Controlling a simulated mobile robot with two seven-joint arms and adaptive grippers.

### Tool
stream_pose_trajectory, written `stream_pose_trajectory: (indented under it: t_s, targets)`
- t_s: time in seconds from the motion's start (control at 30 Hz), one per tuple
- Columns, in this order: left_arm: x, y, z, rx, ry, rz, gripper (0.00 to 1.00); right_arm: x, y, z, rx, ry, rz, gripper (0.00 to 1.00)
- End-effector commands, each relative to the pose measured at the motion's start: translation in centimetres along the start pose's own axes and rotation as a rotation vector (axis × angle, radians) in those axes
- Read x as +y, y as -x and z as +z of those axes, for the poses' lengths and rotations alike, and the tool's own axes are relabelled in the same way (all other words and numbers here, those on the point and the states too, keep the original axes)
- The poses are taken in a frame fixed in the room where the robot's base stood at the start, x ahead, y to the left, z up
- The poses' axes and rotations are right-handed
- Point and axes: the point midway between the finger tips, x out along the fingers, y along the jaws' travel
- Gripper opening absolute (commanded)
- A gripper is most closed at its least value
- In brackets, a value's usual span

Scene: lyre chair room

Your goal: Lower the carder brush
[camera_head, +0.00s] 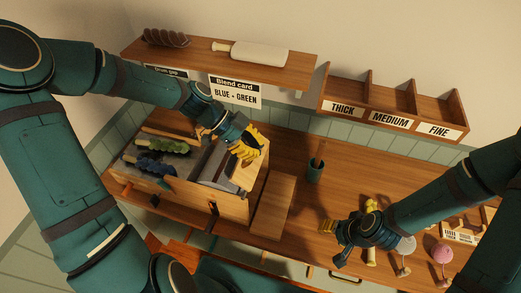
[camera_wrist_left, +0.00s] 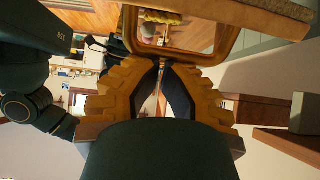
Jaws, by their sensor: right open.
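My left gripper (camera_head: 244,147), with yellow ridged fingers, is over the right end of the wooden drum carder (camera_head: 225,205). In the left wrist view the fingertips of my left gripper (camera_wrist_left: 163,64) come together at the lower bar of a rounded wooden loop. This loop appears to be the handle of the carder brush (camera_wrist_left: 230,35), whose tan block crosses the top of that view. The fingers seem closed on the bar. My right gripper (camera_head: 345,224) is open over the table at the right.
Dark and blue-green fibre (camera_head: 160,145) lies at the carder's left side. A green cup (camera_head: 315,172) stands right of the carder. A labelled sorting shelf (camera_head: 395,100) is on the wall. A pink ball (camera_head: 441,253) is at the right. The table between carder and cup is partly clear.

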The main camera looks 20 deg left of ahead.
Motion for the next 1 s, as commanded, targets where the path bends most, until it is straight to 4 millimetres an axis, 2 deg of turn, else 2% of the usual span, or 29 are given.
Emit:
stream_pose_trajectory:
  t_s: [0.03, 0.63, 1.0]
  targets:
    - [0.1, 0.1, 0.6, 0.029, 0.009, -0.001, 0.00, 0.1, -0.2, 0.0, 0.000, 0.000, 0.000, 0.51]
    - [0.0, 2.2, 3.4, 0.393, 0.007, 0.005, 0.00, 0.6, -1.7, 0.2, 0.000, 0.000, 0.003, 0.51]
    - [0.0, 2.7, 4.2, 0.394, 0.005, 0.007, 0.00, 0.7, -2.1, 0.2, 0.000, 0.000, 0.004, 0.51]
